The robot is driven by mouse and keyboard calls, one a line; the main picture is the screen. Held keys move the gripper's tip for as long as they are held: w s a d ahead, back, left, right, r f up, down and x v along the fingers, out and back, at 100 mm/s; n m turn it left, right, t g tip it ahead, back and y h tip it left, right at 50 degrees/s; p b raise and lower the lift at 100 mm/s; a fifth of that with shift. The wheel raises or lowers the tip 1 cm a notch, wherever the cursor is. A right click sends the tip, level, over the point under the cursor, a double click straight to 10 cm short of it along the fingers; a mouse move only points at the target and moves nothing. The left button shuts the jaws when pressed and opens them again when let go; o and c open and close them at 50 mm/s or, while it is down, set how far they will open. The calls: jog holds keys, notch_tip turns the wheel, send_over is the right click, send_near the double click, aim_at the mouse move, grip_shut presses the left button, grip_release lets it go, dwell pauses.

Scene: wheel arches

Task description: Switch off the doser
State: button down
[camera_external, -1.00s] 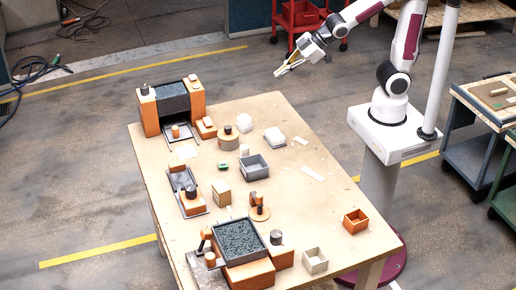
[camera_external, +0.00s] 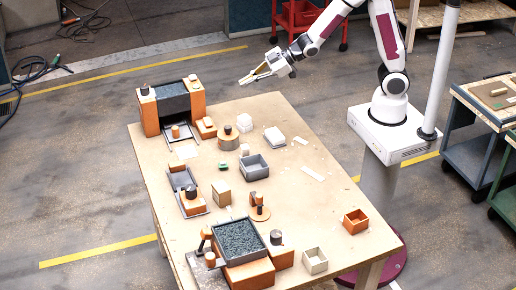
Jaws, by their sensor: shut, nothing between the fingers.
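My gripper (camera_external: 252,76) is shut and empty, in the air beyond the table's far edge. It is up and to the right of the back machine (camera_external: 198,102), which has two orange posts and a dark hopper of granules. A second machine, with an open grey tray of dark granules (camera_external: 240,238) on orange blocks, stands at the front of the table. An orange lever (camera_external: 205,236) and a dark knob (camera_external: 276,238) are beside this tray. I cannot tell which machine is the doser, or the state of its switch.
A low orange-grey device (camera_external: 187,190) stands at the left. The table's right side is mostly clear.

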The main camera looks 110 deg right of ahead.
jog(key=w+d+f+t+y, duration=0.1)
jog(key=d+f, duration=0.4)
jog(key=f, duration=0.5)
jog(key=shift+w+d+t+y, duration=0.4)
jog(key=shift+w+t, duration=0.25)
jog(key=shift+t, duration=0.75)
jog(key=shift+w, duration=0.1)
send_over(208, 122)
jog(key=s, duration=0.3)
jog(key=shift+w+d+f, duration=0.1)
jog(key=shift+w+f, duration=0.05)
jog(key=shift+f, duration=0.45)
jog(key=shift+w+d+f, duration=0.1)
jog(key=shift+f, duration=0.45)
jog(key=shift+w+d+f, duration=0.1)
jog(key=shift+d+f, duration=0.1)
jog(key=shift+f, duration=0.8)
jog(key=shift+d+f, duration=0.2)
jog(key=shift+f, duration=0.75)
jog(key=shift+d+f, duration=0.1)
